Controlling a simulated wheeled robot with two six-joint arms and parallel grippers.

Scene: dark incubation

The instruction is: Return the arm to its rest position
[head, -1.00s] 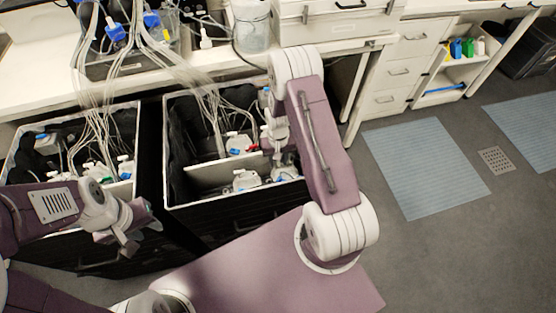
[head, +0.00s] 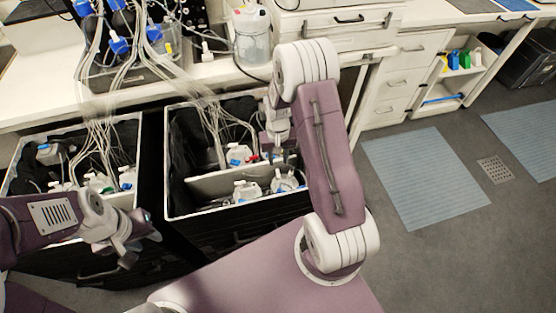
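My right arm (head: 323,150) reaches up from the lower right and bends down over the right open drawer. My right gripper (head: 277,150) points down at the right end of that drawer, near the bottles; its fingertips are too small and partly hidden to tell open from shut. My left arm comes in from the left edge. My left gripper (head: 140,230) hangs in front of the left open drawer, clear of the bottles. It is seen from the side, so its opening cannot be judged.
The right drawer (head: 185,214) and left drawer (head: 133,118) hold several capped bottles (head: 247,190) with tubes. A bench (head: 30,115) with a clear jar (head: 251,38) runs behind. White cabinets (head: 398,84) stand to the right. The floor with blue mats (head: 420,175) is free.

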